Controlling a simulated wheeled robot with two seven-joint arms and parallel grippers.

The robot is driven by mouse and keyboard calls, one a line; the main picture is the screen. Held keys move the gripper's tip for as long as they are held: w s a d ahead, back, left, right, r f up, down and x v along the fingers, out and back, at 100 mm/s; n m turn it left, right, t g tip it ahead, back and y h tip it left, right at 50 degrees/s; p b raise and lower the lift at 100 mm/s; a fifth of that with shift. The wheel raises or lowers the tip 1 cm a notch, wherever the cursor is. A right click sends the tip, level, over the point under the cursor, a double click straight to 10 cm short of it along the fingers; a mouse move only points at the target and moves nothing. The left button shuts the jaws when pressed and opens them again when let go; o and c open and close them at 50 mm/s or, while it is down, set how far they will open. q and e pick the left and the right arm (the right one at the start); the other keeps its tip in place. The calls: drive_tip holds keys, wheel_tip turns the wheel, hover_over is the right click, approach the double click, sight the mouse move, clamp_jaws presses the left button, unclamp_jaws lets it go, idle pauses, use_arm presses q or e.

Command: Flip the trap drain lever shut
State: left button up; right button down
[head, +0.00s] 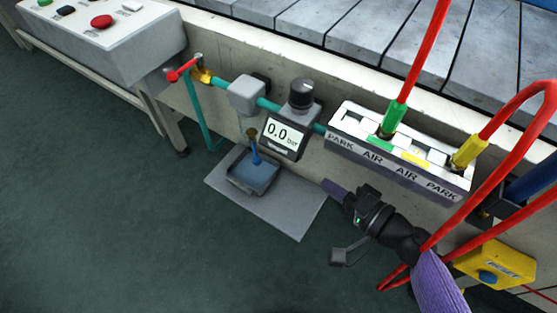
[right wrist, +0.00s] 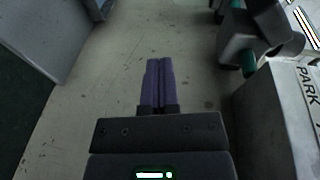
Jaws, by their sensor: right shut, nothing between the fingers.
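The trap is a grey block (head: 247,95) on the teal pipe in the head view, with a pale bowl under it. A small brown piece (head: 251,133) below the bowl looks like its drain lever; its exact position is too small to tell. A blue streak runs from it down into a dark tray (head: 238,184). My right gripper (head: 328,187) is shut and empty, right of the tray and below the gauge, apart from the trap. Its purple fingers (right wrist: 158,85) lie together in the right wrist view. My left gripper is not in view.
A gauge (head: 282,136) reading 0.0 bar sits right of the trap. A red-handled valve (head: 181,70) is at left. A PARK/AIR block (head: 400,163) holds green and yellow plugs on red hoses. A grey plate (head: 300,215) lies under the tray.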

drive_tip(key=b, duration=0.2)
approach(255, 151)
drive_tip(key=w, duration=0.4)
drive_tip(key=a, duration=0.1)
drive_tip(key=a+f, duration=0.1)
drive_tip(key=shift+s+a+f, duration=0.1)
drive_tip(key=shift+s+a, duration=0.1)
drive_tip(key=shift+a, duration=0.15)
drive_tip(key=shift+s+a+m+t+h, duration=0.15)
drive_tip(key=shift+a+m+t+h, duration=0.05)
drive_tip(key=shift+m+t+h, duration=0.1)
